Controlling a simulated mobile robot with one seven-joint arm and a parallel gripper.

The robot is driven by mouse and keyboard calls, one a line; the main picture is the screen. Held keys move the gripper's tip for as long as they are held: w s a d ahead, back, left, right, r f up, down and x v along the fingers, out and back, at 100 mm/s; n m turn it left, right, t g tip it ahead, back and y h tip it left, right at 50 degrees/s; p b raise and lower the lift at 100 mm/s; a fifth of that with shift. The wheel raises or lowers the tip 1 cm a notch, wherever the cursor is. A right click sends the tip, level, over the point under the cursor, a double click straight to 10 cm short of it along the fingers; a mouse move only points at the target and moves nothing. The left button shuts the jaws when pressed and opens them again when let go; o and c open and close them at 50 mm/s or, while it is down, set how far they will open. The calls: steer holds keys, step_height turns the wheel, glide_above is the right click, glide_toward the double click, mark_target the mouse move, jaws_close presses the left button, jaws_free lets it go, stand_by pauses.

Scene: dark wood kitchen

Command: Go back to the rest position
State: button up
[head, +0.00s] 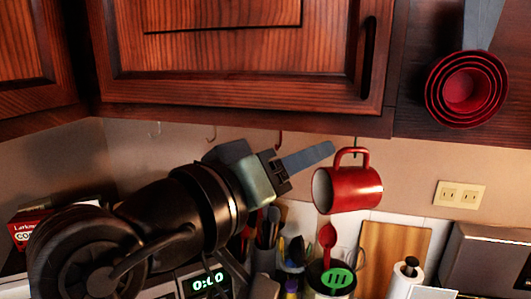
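My gripper (328,149) is in the middle of the head view, at the end of my black arm coming from the lower left. Its grey finger points right, below the upper cabinet. Only one finger outline shows, so its opening cannot be judged. A red mug (347,191) hangs by its handle from a hook under the cabinet. The fingertip is just left of the mug's handle in the picture; whether they touch is unclear.
The dark wood cabinet (235,60) is close above my gripper, with more hooks (211,133) under it. Red nested measuring cups (466,89) hang at right.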

steer(key=s+a+r+n+t+y, duration=0.1)
steer(key=s+a+r+t+y, duration=0.3)
steer(key=s+r+t+y, duration=0.7)
step_height(320, 180, up, 4)
steer(key=t, duration=0.3)
steer(key=shift+a+f+y, duration=0.2)
steer(key=shift+f+y, duration=0.05)
steer(key=shift+y, duration=0.15)
